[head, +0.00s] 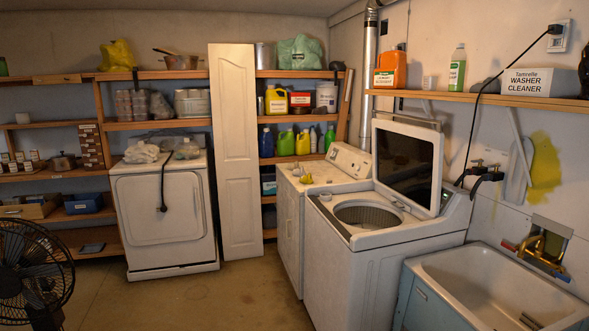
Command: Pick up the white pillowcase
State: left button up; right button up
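I cannot make out a white pillowcase for certain. A crumpled whitish bundle (141,152) lies on top of the white dryer (160,215) at the back left; it is too small to tell whether it is cloth or a bag. A second crumpled greyish-white thing (187,150) lies to its right on the same top. The top-loading washer (350,265) stands at centre right with its lid (405,165) raised and its drum (368,215) visible; the bottom of the drum is hidden. Neither of my grippers is in view.
A black fan (35,265) stands at the lower left. A utility sink (490,285) is at the lower right. A tall white door panel (235,150) leans against the loaded shelves. The concrete floor (190,300) is clear between fan and washer.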

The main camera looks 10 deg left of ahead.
aim_at(298, 172)
jog(key=i+j+u, duration=0.2)
jog(key=i, duration=0.25)
jog(key=i+j+u, duration=0.1)
jog(key=i+u, duration=0.15)
jog(key=i, duration=0.15)
jog(key=i+u, duration=0.2)
jog(key=i, duration=3.15)
